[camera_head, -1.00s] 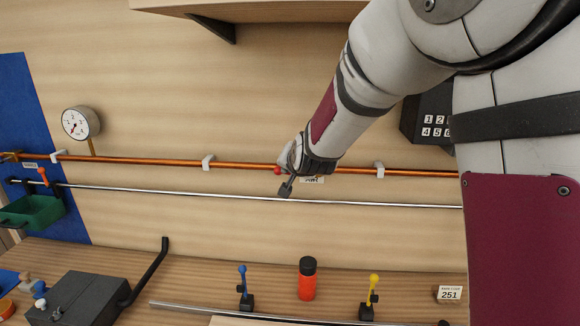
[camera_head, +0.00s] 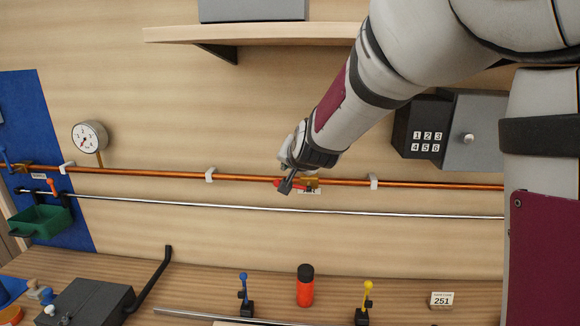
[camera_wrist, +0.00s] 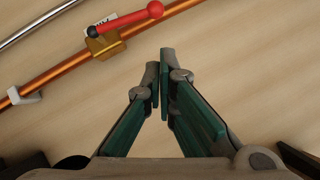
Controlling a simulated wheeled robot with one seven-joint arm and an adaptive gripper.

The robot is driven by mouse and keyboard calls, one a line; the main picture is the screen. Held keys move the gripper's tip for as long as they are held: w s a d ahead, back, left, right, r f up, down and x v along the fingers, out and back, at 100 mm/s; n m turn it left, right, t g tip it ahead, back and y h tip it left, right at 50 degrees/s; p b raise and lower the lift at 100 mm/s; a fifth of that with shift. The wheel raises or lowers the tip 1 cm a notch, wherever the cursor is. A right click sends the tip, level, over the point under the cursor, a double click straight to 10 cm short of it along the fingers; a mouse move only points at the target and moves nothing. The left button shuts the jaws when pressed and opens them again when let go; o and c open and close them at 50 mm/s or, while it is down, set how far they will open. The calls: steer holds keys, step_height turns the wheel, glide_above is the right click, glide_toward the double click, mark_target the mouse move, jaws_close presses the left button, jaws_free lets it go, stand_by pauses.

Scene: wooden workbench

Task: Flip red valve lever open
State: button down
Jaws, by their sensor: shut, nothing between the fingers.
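The red valve lever (camera_wrist: 130,18) has a round red ball at one end and a dark pivot at the other. In the wrist view it lies nearly along the copper pipe, at a slight angle, above a brass valve body (camera_wrist: 103,46). In the head view the lever (camera_head: 279,183) shows partly behind my gripper (camera_head: 286,187), and the brass body is partly hidden too. My gripper (camera_wrist: 161,55) is shut and empty. In the wrist view its fingertips are apart from the lever, below its ball end.
The copper pipe (camera_head: 240,178) runs along the wall on white clips, with a silver rod (camera_head: 240,206) below it. A pressure gauge (camera_head: 89,136) stands left, and a keypad box (camera_head: 425,128) is right. A shelf (camera_head: 270,34) is above.

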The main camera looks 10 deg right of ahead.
steer(key=v, duration=0.1)
steer(key=p+v, duration=0.1)
steer(key=v, duration=0.2)
steer(key=shift+s+a+r+p, duration=0.1)
steer(key=shift+a+r+p, duration=0.15)
steer(key=shift+a+p, duration=0.1)
